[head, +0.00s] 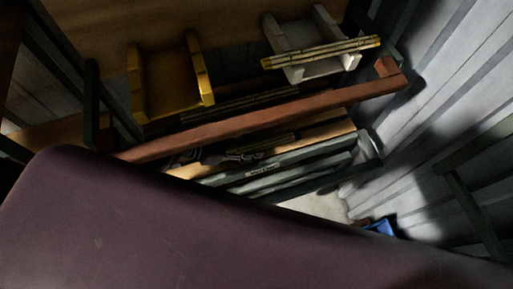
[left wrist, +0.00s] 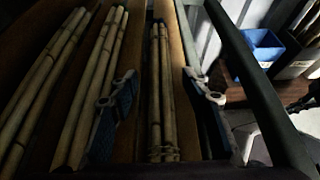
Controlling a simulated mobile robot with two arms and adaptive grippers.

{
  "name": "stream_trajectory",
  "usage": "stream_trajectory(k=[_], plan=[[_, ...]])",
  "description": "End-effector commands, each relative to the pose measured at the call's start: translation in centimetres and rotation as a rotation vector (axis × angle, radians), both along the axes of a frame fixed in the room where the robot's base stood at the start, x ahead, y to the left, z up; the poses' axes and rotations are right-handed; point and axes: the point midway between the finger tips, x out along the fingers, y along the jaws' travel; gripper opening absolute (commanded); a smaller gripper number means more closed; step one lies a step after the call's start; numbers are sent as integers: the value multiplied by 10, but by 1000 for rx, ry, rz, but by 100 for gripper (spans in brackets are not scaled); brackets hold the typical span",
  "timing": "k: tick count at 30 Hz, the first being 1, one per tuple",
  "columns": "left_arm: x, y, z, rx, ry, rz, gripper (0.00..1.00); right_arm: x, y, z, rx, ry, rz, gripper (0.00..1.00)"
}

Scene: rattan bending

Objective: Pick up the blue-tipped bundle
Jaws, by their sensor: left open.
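My left gripper (head: 228,157) is small and dark in the head view, low among the shelves of a rack. In the left wrist view its two blue-padded fingers (left wrist: 163,100) stand wide apart. A bundle of thin pale canes (left wrist: 156,60) lies lengthwise between them, bound near its lower end, and is not gripped. Another cane bundle (head: 290,56) with yellowish ends lies across a white cradle (head: 318,34) in the head view. My right gripper does not show.
A yellow cradle (head: 170,88) stands empty at upper left. A reddish-brown rail (head: 270,122) runs above my left gripper. More canes (left wrist: 95,85) lie left of the fingers. A blue bin (left wrist: 262,48) stands at right. A large dark surface hides the lower head view.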

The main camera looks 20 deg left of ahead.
Motion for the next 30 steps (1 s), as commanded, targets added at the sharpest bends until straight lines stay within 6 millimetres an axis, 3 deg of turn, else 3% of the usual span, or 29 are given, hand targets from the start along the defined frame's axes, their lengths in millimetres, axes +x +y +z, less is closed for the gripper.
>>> stream_trajectory(k=[8,20,30], plan=[[2,-3,-1,1,0,1,44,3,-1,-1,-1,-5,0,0],[2,-3,-2,2,-1,0,1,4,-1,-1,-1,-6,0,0],[2,-2,1,2,-1,0,0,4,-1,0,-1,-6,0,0]])
